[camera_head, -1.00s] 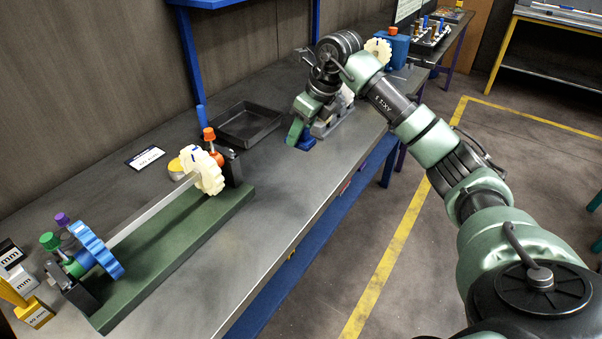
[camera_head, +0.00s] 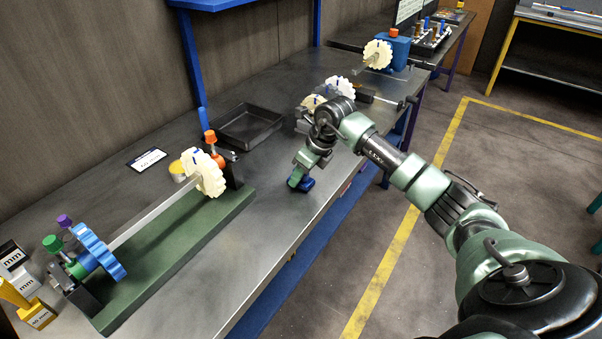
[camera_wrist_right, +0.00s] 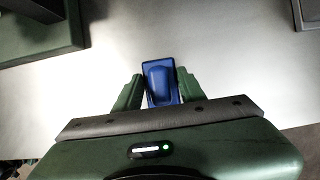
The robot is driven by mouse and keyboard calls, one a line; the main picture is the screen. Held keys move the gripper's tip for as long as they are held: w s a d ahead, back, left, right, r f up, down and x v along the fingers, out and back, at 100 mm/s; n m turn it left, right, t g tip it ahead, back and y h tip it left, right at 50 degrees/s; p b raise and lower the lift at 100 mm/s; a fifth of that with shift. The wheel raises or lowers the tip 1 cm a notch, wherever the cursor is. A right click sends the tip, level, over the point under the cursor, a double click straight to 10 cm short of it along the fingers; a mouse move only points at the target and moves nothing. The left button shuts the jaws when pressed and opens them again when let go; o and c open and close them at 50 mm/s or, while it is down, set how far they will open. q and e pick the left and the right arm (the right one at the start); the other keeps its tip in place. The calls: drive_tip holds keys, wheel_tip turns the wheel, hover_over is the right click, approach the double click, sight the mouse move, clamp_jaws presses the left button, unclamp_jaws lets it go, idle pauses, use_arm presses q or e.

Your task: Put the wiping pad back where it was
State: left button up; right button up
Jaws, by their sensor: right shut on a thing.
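The wiping pad is a blue block with a raised blue grip (camera_wrist_right: 160,80). In the right wrist view it sits between the two green fingers of my right gripper (camera_wrist_right: 160,93), which is shut on it. In the head view my right gripper (camera_head: 299,182) is low over the front part of the grey bench, with the blue pad (camera_head: 307,185) at its tips. I cannot tell whether the pad touches the bench top. My left gripper is not in view.
A green base (camera_head: 180,250) carries a shaft with a blue gear (camera_head: 98,252) and a cream gear (camera_head: 205,173). A black tray (camera_head: 247,127) lies behind my gripper. More cream gears (camera_head: 340,90) stand farther along the bench. Bare bench top surrounds the pad.

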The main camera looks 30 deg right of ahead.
drive_tip(key=shift+f, duration=0.15)
drive_tip(key=o, duration=1.3)
drive_tip(key=shift+r, duration=0.35)
drive_tip(key=v, duration=1.1)
drive_tip(key=shift+s+r+b, duration=0.2)
drive_tip(key=shift+r+b, duration=0.15)
drive_tip(key=shift+f, duration=0.1)
